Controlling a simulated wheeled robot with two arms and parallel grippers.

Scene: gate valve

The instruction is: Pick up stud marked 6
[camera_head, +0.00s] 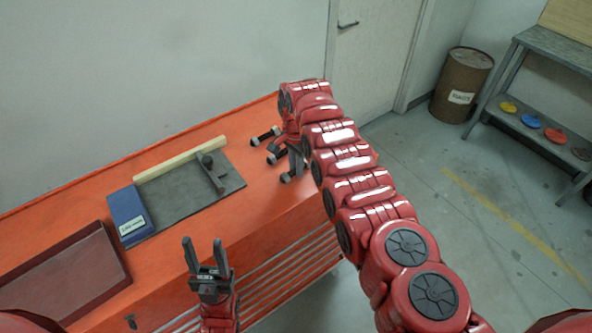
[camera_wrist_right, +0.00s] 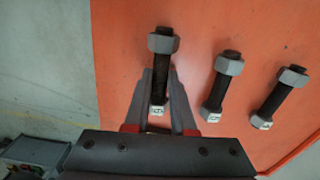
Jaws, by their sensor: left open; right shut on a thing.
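Three dark studs with grey nuts at both ends lie on the orange bench top in the right wrist view. The leftmost stud (camera_wrist_right: 161,72) is between the fingers of my right gripper (camera_wrist_right: 160,76), which is shut on it. A small white label sits on its lower end; its mark is too small to read surely. The middle stud (camera_wrist_right: 220,88) and the right stud (camera_wrist_right: 276,100) lie apart from the fingers, also with white labels. In the head view my right gripper (camera_head: 297,158) is partly hidden by its own arm. My left gripper (camera_head: 202,243) is open and empty at the bench's front edge.
On the bench (camera_head: 75,200) lie a dark red tray (camera_head: 65,270), a dark mat (camera_head: 180,205) with a hammer-like tool (camera_head: 212,172), a blue box (camera_head: 128,215) and a pale wooden bar (camera_head: 180,158). A rusty barrel (camera_head: 460,85) and a grey shelf (camera_head: 550,45) stand at the right.

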